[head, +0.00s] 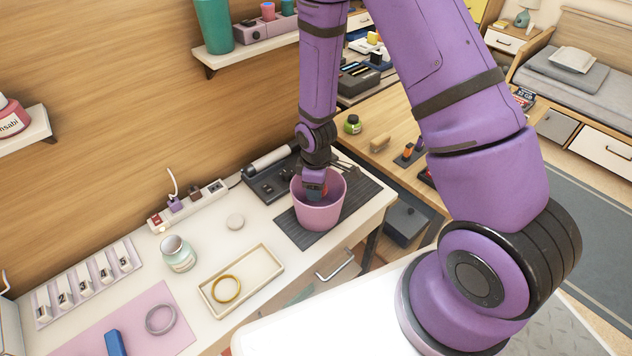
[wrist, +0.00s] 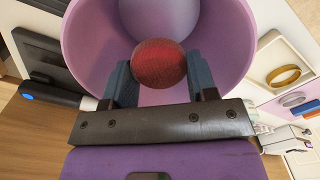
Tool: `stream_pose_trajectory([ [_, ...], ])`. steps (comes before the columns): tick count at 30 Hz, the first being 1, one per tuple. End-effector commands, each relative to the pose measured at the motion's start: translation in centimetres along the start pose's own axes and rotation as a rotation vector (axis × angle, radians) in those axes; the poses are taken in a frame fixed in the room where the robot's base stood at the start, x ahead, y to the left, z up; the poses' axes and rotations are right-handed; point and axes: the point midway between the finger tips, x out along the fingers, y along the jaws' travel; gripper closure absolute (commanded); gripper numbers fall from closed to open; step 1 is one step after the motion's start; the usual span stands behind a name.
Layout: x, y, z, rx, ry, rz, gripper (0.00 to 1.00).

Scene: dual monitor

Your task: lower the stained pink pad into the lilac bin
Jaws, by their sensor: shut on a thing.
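The lilac bin (head: 318,216) stands upright on a dark ribbed mat on the desk, and it fills the upper part of the wrist view (wrist: 232,38). My gripper (head: 314,190) points down into the bin's mouth. In the wrist view my gripper (wrist: 160,84) is shut on the pad (wrist: 159,63), a round, mottled dark red piece held between the two blue-grey fingers. The pad is inside the bin's rim, with the pale bin floor visible beyond it. The gap between pad and floor cannot be judged.
The dark mat (head: 292,238) lies under the bin. A black tray (head: 270,180) sits behind it on the left. A cream tray with a yellow ring (head: 227,289), a jar (head: 177,254) and a power strip (head: 187,206) stand to the left. The desk's right edge is close.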

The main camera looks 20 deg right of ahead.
Motion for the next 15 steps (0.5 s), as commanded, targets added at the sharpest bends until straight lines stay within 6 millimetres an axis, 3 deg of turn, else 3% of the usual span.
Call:
stream_pose_trajectory([
  [15,2.2,-0.1,0.0,0.000,-0.001,-0.001,0.69],
])
